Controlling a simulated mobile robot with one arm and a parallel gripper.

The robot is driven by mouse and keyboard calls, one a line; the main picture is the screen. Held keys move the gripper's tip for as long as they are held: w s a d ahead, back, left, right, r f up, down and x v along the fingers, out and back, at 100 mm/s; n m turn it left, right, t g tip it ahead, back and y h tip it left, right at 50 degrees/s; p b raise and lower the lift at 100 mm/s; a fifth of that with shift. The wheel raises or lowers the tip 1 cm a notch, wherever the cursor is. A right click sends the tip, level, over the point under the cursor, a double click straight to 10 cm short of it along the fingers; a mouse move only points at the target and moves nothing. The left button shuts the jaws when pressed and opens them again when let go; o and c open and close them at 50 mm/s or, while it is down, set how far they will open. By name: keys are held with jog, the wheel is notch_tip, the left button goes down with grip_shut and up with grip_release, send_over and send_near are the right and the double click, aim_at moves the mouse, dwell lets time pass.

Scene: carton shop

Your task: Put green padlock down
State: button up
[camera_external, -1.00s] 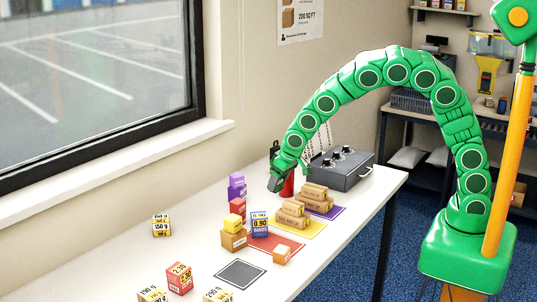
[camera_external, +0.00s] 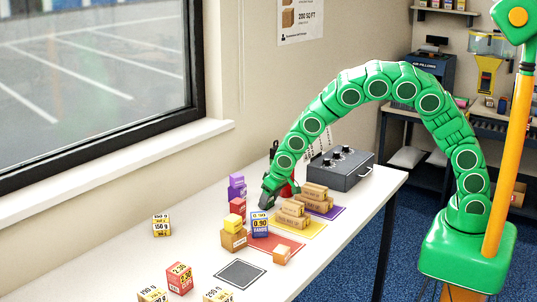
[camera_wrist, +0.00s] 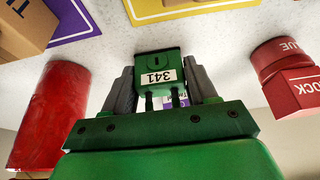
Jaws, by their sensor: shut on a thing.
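The green padlock (camera_wrist: 157,62) with a white "341" label is between the two grey fingers of my gripper (camera_wrist: 160,84) in the wrist view. The fingers press on its sides, and part of its shackle shows below the body. In the external view, my gripper (camera_external: 267,199) is low over the white table, behind the blue "0.90" box and left of the stacked cartons. The padlock cannot be made out there. Whether it touches the table is unclear.
A red cylinder (camera_wrist: 50,115) stands close by, beside the dark control box (camera_external: 341,170). Brown cartons (camera_external: 292,213) sit on the yellow mat (camera_external: 308,231). Purple boxes (camera_external: 237,187) and the blue box (camera_external: 260,225) are near. The grey mat (camera_external: 240,273) is bare.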

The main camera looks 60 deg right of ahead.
jog(key=shift+f, duration=0.1)
jog(key=o, duration=1.4)
jog(key=shift+r, duration=0.2)
jog(key=v, duration=1.2)
